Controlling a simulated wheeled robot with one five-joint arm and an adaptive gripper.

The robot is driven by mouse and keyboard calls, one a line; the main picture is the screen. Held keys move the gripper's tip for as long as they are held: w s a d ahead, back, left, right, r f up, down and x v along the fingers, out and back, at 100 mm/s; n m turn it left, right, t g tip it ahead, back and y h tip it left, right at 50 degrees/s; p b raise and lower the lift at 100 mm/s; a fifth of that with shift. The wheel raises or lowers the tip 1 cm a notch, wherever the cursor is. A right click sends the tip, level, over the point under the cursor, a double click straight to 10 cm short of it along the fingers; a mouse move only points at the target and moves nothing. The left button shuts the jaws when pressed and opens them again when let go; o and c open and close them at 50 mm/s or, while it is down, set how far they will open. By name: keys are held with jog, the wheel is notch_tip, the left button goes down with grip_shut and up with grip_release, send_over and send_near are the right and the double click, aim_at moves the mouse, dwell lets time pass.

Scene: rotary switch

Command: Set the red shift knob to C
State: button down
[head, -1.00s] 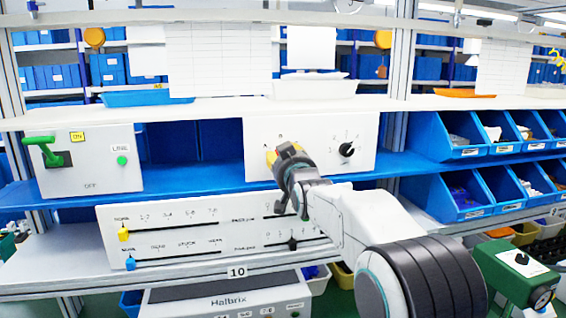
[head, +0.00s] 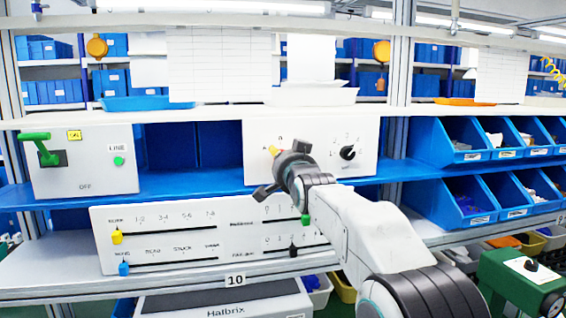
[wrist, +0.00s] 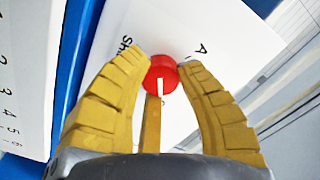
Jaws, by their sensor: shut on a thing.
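The red shift knob (wrist: 160,72) is a round red knob with a white pointer line, on a white panel (wrist: 195,20). In the wrist view the line points down the picture. A letter A shows up and right of the knob; part of a label starting "Sh" shows to the left. My gripper (wrist: 164,66) has its yellow fingertips on both sides of the knob, shut on it. In the head view my gripper (head: 276,151) is at the left part of the white control box (head: 365,128) and hides the knob. Letter C cannot be made out.
A black rotary knob (head: 347,153) is right of my gripper on the same box. A lower slider panel (head: 165,240) lies below. A box with a green lever (head: 38,138) stands at left, and blue bins (head: 465,150) at right.

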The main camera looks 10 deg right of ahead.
jog(key=shift+f, duration=0.2)
dwell(0.3)
jog(key=c, duration=1.1)
grip_release()
jog(key=shift+w+a, duration=0.1)
jog(key=shift+w, duration=0.05)
jog(key=o, duration=0.3)
jog(key=shift+r, duration=0.1)
jog(key=shift+s, duration=0.2)
jog(key=s, duration=1.1)
jog(key=shift+s, duration=0.4)
